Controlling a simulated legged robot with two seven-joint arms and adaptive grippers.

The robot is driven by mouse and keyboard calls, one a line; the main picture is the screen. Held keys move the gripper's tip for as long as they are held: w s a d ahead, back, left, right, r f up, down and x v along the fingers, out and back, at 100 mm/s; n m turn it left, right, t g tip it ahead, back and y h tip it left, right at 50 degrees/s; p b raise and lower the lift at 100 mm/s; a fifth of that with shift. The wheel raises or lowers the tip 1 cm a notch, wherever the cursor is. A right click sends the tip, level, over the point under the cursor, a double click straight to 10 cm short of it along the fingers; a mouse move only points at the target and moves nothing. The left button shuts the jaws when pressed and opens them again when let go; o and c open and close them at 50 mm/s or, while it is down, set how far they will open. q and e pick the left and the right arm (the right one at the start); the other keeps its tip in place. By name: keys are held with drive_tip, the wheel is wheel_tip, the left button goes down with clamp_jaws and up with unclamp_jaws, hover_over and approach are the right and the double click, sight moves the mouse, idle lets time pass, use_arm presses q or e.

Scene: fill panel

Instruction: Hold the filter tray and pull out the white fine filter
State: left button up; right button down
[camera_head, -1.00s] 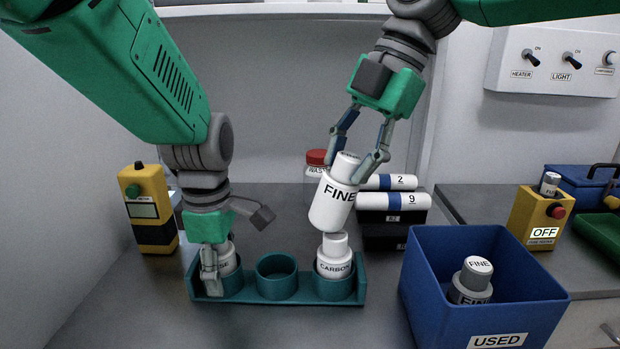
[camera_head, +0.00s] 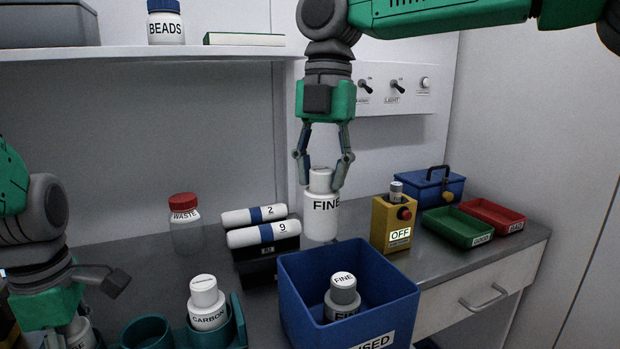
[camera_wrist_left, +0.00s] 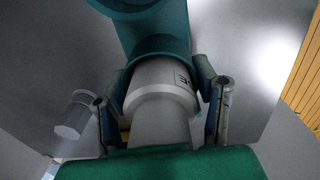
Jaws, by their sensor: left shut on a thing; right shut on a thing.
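The white fine filter (camera_head: 320,215), a bottle shape labelled FINE, is upright behind the blue bin. My right gripper (camera_head: 321,178) is shut on its narrow neck from above. I cannot tell whether its base touches the counter. The teal filter tray (camera_head: 240,322) is at the lower left, partly cut off. Its middle cup looks empty and its right cup holds a white CARBON filter (camera_head: 208,305).
The blue USED bin (camera_head: 300,290) holds a grey FINE filter (camera_head: 342,296). A red-lidded WASTE jar (camera_head: 186,228) and white rolls (camera_head: 262,234) stand left of the held filter. A yellow OFF box (camera_head: 392,222), a blue case (camera_head: 428,188) and green (camera_head: 458,227) and red trays stand right.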

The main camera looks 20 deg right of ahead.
use_arm(q)
drive_tip(key=shift+d, duration=0.1)
drive_tip(key=o, duration=1.4)
drive_tip(key=shift+d, duration=0.15)
drive_tip(key=shift+c, duration=0.2)
drive_tip(key=shift+r, duration=0.3)
wheel_tip(320, 180, up, 11)
drive_tip(key=shift+s+d+r, duration=0.1)
drive_tip(key=shift+r, duration=0.05)
drive_tip(key=shift+s, duration=0.1)
